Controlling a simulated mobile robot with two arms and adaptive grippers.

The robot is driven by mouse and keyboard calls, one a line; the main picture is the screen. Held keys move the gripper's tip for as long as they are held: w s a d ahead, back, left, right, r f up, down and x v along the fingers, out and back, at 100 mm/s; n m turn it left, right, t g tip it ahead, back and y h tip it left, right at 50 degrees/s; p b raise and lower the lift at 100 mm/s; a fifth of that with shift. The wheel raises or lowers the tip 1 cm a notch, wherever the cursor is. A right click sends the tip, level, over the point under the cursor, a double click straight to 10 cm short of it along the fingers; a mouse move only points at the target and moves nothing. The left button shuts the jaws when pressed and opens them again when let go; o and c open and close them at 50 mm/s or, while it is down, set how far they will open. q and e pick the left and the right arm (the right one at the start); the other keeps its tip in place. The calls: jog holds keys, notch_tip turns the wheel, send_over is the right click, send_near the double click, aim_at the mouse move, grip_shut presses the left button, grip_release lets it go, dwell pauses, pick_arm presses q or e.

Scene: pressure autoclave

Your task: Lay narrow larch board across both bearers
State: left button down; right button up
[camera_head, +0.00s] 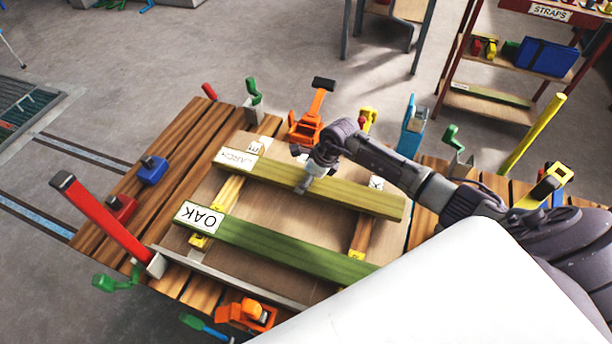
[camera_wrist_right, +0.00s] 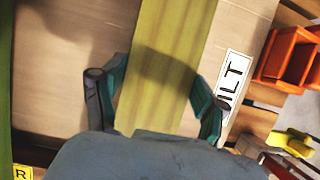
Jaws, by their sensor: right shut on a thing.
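The green-tinted larch board (camera_head: 340,194), labelled LARCH at its left end, lies over the left bearer (camera_head: 228,190) and the right bearer (camera_head: 362,236). I cannot tell whether it touches them. My right gripper (camera_head: 313,180) is shut on the board near its middle, from above. In the right wrist view the board (camera_wrist_right: 170,50) runs between the two fingers (camera_wrist_right: 155,100). The wider green board labelled OAK (camera_head: 285,247) crosses the bearers closer to me. My left gripper is not in view.
The boards lie over a pale panel (camera_head: 318,222) on a slatted wooden bench (camera_head: 160,185). Clamps stand around it: a long red one (camera_head: 105,220), orange ones (camera_head: 308,125) and a blue one (camera_head: 411,130). A shelf labelled STRAPS (camera_head: 550,12) stands at the back right.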

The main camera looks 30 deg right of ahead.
jog(key=shift+f, duration=0.15)
jog(key=o, duration=1.7)
jog(key=shift+o, duration=0.2)
jog(key=b+v, duration=0.2)
jog(key=v, duration=1)
jog(key=shift+s, duration=0.1)
